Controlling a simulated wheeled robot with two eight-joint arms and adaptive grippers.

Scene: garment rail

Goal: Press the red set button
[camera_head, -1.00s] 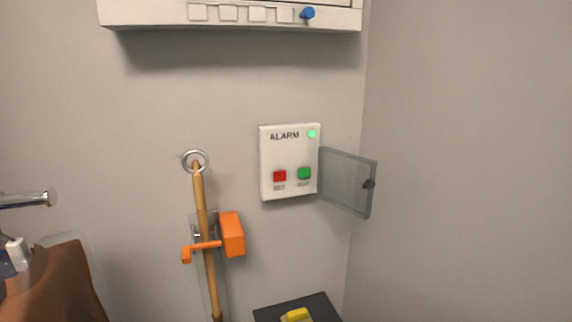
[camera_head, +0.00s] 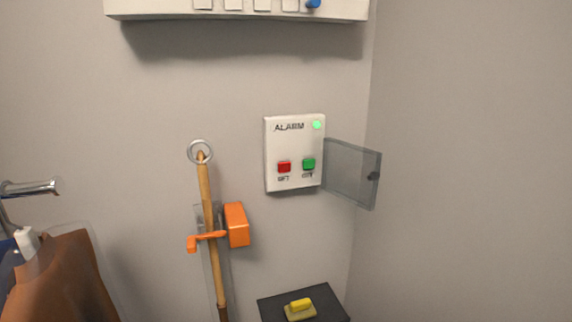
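The white alarm panel (camera_head: 295,181) hangs on the back wall near the corner. Its red set button (camera_head: 284,166) is at the lower left of the panel, with a small label under it. A green button (camera_head: 308,163) sits to the right of it. A green light (camera_head: 317,125) glows at the panel's upper right. The clear cover (camera_head: 350,173) is swung open to the right, with a dark knob at its far edge, so the buttons are uncovered. Neither of my grippers is in view.
A wooden pole (camera_head: 207,190) with a ring top stands in an orange wall clip (camera_head: 237,225), left of the panel. A brown garment (camera_head: 62,275) hangs at the left below a metal rail (camera_head: 30,188). A dark surface (camera_head: 328,300) below holds a yellow item (camera_head: 300,307).

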